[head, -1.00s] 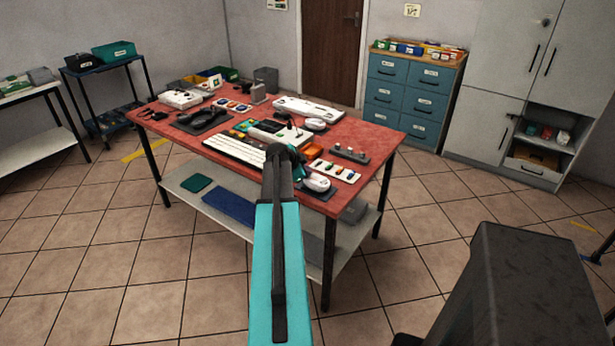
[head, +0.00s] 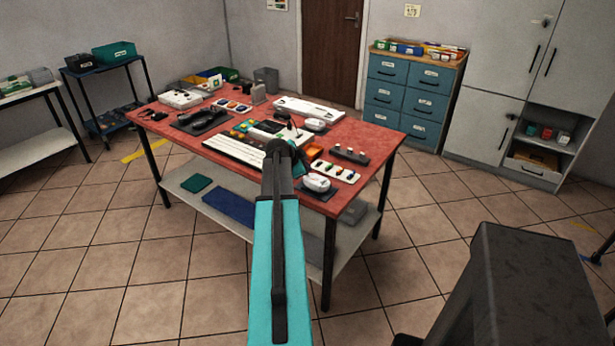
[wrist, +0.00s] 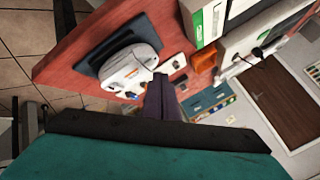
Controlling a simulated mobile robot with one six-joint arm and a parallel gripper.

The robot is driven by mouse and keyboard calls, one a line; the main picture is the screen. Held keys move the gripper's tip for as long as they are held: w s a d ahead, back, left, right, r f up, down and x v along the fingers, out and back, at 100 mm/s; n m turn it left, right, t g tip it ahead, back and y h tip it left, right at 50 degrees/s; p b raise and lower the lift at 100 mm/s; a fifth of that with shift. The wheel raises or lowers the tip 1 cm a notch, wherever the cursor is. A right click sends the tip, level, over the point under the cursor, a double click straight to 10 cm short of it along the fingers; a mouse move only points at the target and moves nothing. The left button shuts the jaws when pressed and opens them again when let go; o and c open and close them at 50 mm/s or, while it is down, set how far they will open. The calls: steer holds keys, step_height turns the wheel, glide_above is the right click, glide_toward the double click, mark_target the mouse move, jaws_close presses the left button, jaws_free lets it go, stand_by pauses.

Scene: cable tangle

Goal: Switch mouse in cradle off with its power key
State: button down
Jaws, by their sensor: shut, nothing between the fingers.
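A white mouse (wrist: 130,70) sits on a dark base (wrist: 92,66) in the wrist view, with a small orange mark and a blue mark at its near end. In the head view a white mouse (head: 317,183) lies on a dark base near the table's front right edge. A second white mouse (head: 315,124) lies farther back. My gripper (wrist: 158,92) is shut and empty, its dark fingers close beside the mouse's marked end in the wrist view. I cannot tell whether they touch. In the head view my arm hides most of the gripper. I cannot make out the power key clearly.
The red table (head: 368,137) carries a white keyboard (head: 234,155), another keyboard (head: 308,109), a strip of coloured pieces (head: 335,171) and a dark block with knobs (head: 349,154). The devices stand close together. Bare tabletop shows at the right corner.

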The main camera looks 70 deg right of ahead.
mark_target(306, 178)
steer(key=shift+r, duration=0.15)
steer(key=shift+r+p, duration=0.35)
steer(key=shift+r, duration=2.5)
steer(key=shift+w, duration=0.1)
